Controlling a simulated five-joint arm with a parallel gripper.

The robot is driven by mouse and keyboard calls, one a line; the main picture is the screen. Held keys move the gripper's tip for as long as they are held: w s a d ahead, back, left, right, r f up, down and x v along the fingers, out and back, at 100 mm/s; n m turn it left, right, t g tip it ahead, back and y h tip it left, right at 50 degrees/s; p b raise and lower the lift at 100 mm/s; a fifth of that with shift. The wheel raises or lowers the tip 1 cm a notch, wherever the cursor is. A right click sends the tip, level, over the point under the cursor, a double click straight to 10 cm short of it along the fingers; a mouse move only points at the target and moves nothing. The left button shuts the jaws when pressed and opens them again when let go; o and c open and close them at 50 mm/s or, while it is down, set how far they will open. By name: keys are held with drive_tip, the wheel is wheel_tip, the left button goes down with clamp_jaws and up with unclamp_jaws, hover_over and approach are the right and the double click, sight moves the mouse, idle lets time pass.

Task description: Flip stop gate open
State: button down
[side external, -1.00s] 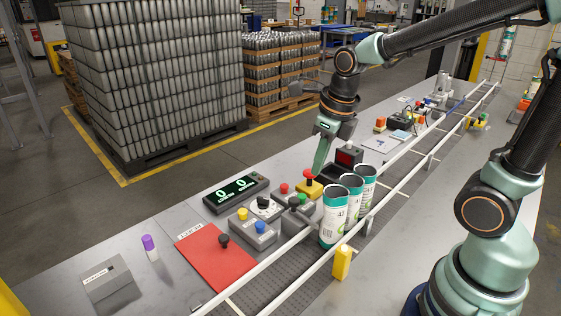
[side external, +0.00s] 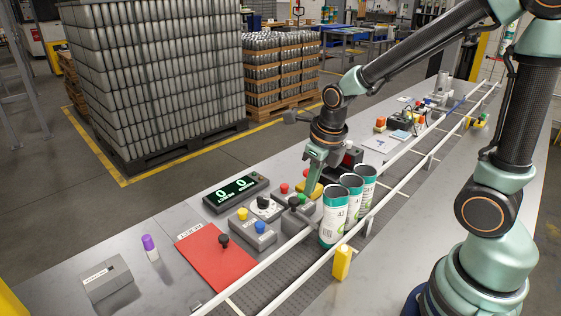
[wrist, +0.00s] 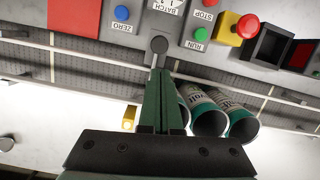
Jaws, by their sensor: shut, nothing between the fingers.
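In the side view the dark knob (side external: 294,201) sits close beside my fingers. My gripper (side external: 306,193) points down, shut and empty; in the wrist view its fingers (wrist: 160,76) are together, covering part of the lever's rod. I cannot tell whether they touch it. Printed green-and-white cans (side external: 335,217) stand in a row on the conveyor, right beside my gripper.
A control panel with a blue button (wrist: 122,12), green button (wrist: 200,34) and red mushroom button (wrist: 247,25) lies beside the rail. A yellow block (side external: 341,262) stands at the other rail. A red mat (side external: 213,262) and counter display (side external: 236,192) lie to the left.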

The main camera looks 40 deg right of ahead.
sight(293, 197)
drive_tip(key=shift+x, duration=2)
drive_tip(key=shift+a, duration=0.1)
drive_tip(key=shift+w, duration=1.65)
drive_tip(key=shift+r, duration=0.1)
drive_tip(key=v, duration=1)
drive_tip(key=shift+d, duration=0.2)
drive_tip(key=shift+s, duration=0.2)
